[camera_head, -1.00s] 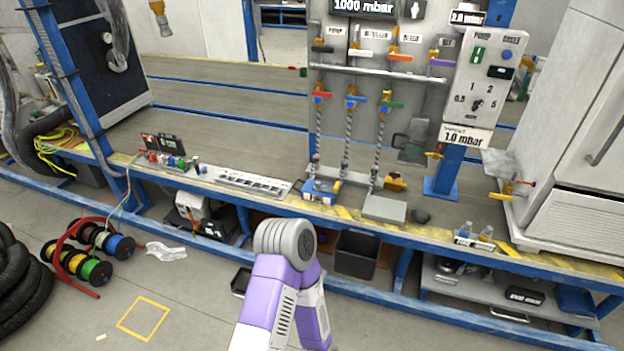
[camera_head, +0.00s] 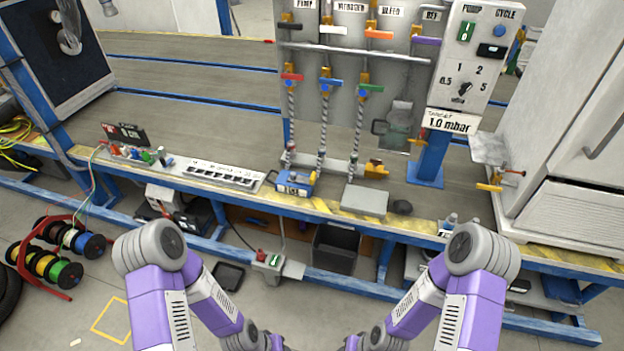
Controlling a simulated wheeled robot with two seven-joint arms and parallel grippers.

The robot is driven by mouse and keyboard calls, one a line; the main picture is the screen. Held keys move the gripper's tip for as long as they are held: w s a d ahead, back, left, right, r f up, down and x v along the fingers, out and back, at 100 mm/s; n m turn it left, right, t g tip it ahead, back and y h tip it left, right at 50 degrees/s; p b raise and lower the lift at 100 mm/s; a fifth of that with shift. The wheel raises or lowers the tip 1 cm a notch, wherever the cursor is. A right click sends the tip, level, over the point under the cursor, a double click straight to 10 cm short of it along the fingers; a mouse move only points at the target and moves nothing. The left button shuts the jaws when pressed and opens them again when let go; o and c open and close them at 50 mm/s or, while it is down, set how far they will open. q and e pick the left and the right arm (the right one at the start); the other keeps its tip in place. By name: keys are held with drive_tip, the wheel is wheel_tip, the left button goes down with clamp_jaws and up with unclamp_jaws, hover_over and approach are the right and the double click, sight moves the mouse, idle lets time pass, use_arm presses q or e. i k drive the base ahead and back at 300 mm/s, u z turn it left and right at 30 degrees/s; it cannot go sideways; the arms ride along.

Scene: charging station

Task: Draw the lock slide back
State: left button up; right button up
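I cannot make out a lock slide for certain at this size. On the bench, a small blue device (camera_head: 294,183) stands at the foot of the hoses, left of a flat grey block (camera_head: 365,200). A yellow and brown fitting (camera_head: 376,169) sits behind the grey block. Several hoses hang from red, blue and green handled valves (camera_head: 325,83) on the grey panel (camera_head: 300,125). My two purple and white arms reach in at the bottom, elbows up. Their forearms run down to the bottom edge, and both grippers are out of the picture, far in front of the bench things.
The bench (camera_head: 225,195) has a blue and yellow-striped front edge. A white strip with dark slots (camera_head: 222,174) lies on it at left. A control box (camera_head: 468,65) stands right, beside a white cabinet (camera_head: 565,150). Below are a black bin (camera_head: 335,248) and cable reels (camera_head: 58,250).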

sight(311, 181)
drive_tip(key=k, duration=0.65)
drive_tip(key=z, duration=0.55)
drive_tip(key=i, duration=2.15)
drive_tip(key=u, duration=0.8)
